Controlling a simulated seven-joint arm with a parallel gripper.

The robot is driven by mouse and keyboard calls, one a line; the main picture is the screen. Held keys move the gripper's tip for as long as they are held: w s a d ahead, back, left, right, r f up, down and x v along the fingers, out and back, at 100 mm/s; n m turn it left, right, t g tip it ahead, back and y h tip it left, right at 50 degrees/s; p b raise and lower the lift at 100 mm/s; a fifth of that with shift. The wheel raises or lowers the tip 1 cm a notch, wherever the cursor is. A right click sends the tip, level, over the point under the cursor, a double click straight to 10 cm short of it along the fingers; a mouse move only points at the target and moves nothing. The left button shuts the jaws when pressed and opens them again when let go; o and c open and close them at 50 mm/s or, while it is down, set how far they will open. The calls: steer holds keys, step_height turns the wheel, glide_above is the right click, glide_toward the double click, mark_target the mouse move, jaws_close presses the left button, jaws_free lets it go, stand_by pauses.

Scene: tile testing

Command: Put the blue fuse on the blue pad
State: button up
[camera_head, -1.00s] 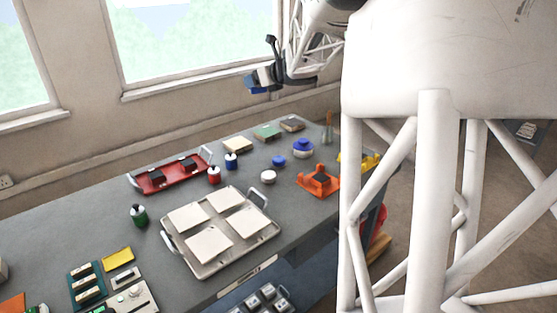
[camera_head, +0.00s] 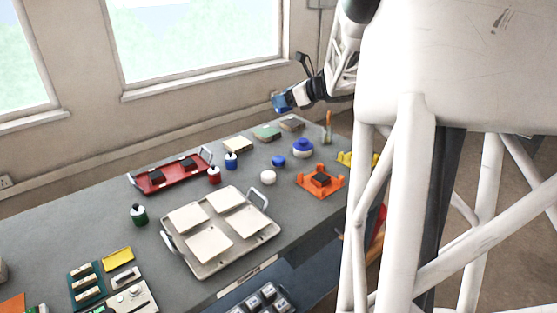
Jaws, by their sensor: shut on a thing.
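My gripper (camera_head: 281,101) is up in the air near the far wall, above and beyond the back of the grey bench. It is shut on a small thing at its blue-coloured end. At this size I cannot tell the blue fingers from the held thing, so I cannot confirm that it is the blue fuse. I cannot make out a clear flat blue pad. A low blue round thing (camera_head: 278,161) lies on the bench.
A metal tray with pale tiles (camera_head: 273,228), a red tray (camera_head: 134,182), an orange fixture (camera_head: 335,186) and small bottles (camera_head: 139,215) stand on the bench (camera_head: 75,221). A green board with several modules (camera_head: 86,285) is at lower left. The air around my gripper is clear.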

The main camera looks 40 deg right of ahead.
step_height(320, 180, down, 23)
steer(key=shift+r, duration=0.15)
steer(key=shift+w, duration=0.1)
glide_above(279, 159)
steer(key=shift+w+f, duration=0.15)
steer(key=shift+f, duration=0.6)
stand_by(0.4)
steer(key=shift+f, duration=1.75)
steer(key=shift+f, duration=0.1)
